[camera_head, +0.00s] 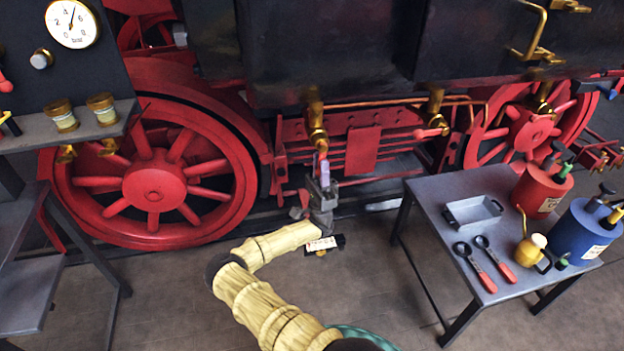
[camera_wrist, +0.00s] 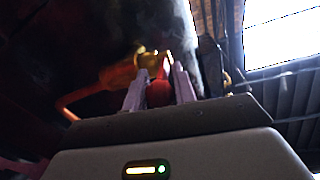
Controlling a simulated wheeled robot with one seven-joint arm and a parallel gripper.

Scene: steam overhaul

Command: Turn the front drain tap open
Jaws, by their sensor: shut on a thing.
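A brass drain tap (camera_head: 317,122) hangs under the black cylinder, in front of the red frame. My gripper (camera_head: 321,168) is just below it, fingers pointing up. In the wrist view, the fingers of my gripper (camera_wrist: 159,92) are shut on a red knob (camera_wrist: 157,95), with the tap's brass body (camera_wrist: 149,58) beyond it. The tap's handle is mostly hidden by the fingers in the head view. A second brass tap (camera_head: 435,103) with a red handle (camera_head: 433,132) pointing sideways is to the right. I cannot tell from labels which is the front one.
Large red wheels (camera_head: 154,183) stand left and right of the taps. A grey table (camera_head: 440,195) at right holds a tray, red-handled tools, an oil can and red and blue canisters. A gauge panel and shelf (camera_head: 30,133) stand at left. Floor between them is mostly clear.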

